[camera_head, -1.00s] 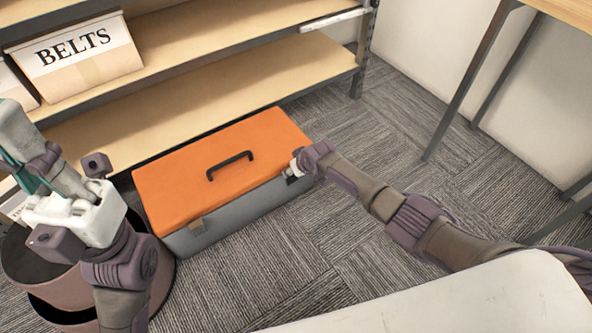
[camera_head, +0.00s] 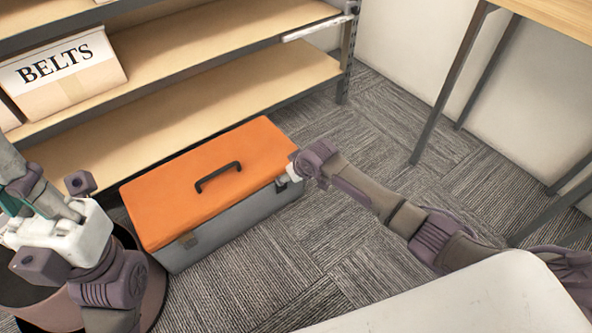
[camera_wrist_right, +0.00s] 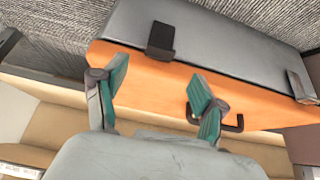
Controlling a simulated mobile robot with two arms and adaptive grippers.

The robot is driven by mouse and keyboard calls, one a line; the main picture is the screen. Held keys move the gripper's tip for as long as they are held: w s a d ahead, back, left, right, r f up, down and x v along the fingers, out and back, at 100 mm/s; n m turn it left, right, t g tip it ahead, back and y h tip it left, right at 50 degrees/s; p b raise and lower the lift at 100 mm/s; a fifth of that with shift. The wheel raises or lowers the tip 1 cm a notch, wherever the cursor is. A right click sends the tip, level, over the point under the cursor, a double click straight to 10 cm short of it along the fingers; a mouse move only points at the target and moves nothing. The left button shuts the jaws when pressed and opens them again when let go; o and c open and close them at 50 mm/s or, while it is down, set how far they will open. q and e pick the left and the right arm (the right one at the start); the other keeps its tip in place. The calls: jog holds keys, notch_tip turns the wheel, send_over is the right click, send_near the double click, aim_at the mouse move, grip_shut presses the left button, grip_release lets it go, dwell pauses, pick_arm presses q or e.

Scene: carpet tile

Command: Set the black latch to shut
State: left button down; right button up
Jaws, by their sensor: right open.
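The grey toolbox (camera_head: 235,228) with an orange lid (camera_head: 205,180) sits on the carpet. The black latch (camera_wrist_right: 160,41) is on its front edge where lid and body meet; whether it is up or down is unclear. In the head view the latch is mostly hidden by my right gripper (camera_head: 291,174), which is at the box's right end. In the right wrist view my right gripper (camera_wrist_right: 158,78) is open and empty, its fingers over the lid, apart from the latch. My left gripper (camera_head: 50,232) is at the far left, away from the box, its fingers partly hidden.
A second, greyer latch (camera_head: 187,239) is at the front left of the box, and a black handle (camera_head: 218,176) on the lid. Shelves (camera_head: 190,110) stand behind, with a BELTS box (camera_head: 65,75). A round bin (camera_head: 150,285) is at left. Carpet in front is clear.

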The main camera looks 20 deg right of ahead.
jog(key=shift+v, duration=2.5)
